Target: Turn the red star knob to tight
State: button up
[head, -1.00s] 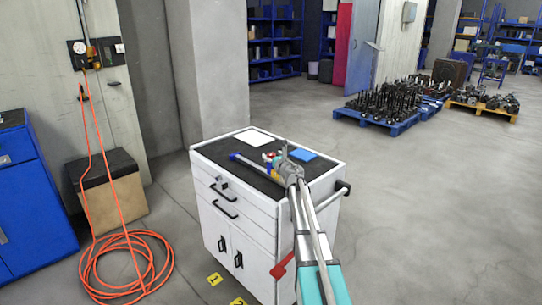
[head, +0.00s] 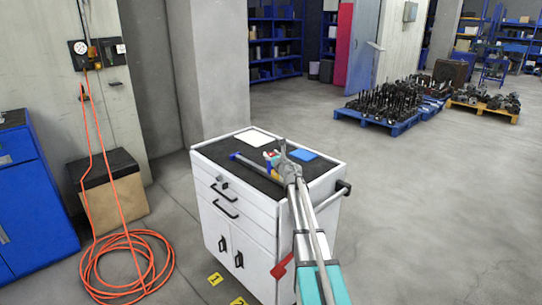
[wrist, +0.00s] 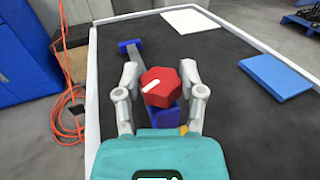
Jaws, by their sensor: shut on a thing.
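The red star knob (wrist: 161,87) shows in the wrist view, with a white mark on its top pointing to the lower left. It sits above a blue block (wrist: 163,115) near the end of a grey bar (wrist: 149,66). My gripper (wrist: 161,85) has one finger on each side of the knob and is shut on it. In the head view my gripper (head: 279,160) is over the cart top and hides most of the knob. The bar's far end carries another blue block (wrist: 129,45).
The white cart (head: 262,213) has a dark top with a raised rim. A blue pad (wrist: 275,76) lies to the right of the knob and a white sheet (wrist: 190,20) behind. An orange hose (head: 127,262) lies coiled on the floor at left.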

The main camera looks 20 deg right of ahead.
jog(key=shift+m+h, duration=0.4)
jog(key=shift+h, duration=0.3)
jog(key=m+g+h, duration=0.1)
jog(key=m+h, duration=0.2)
jog(key=h, duration=0.1)
jog(key=m+g+h, duration=0.1)
jog(key=m+h, duration=0.1)
jog(key=h, duration=0.2)
jog(key=shift+w+m+g+h, duration=0.15)
jog(key=shift+m+g+h, duration=0.15)
jog(key=shift+m+g, duration=0.1)
jog(key=m+g+h, duration=0.3)
jog(key=shift+d+h, duration=0.1)
jog(key=shift+h, duration=0.3)
jog(key=shift+m+g+h, duration=0.6)
jog(key=shift+m+g, duration=0.1)
jog(key=shift+g, duration=0.1)
jog(key=o, duration=1.2)
jog(key=shift+d, duration=0.1)
jog(key=shift+s+a, duration=0.2)
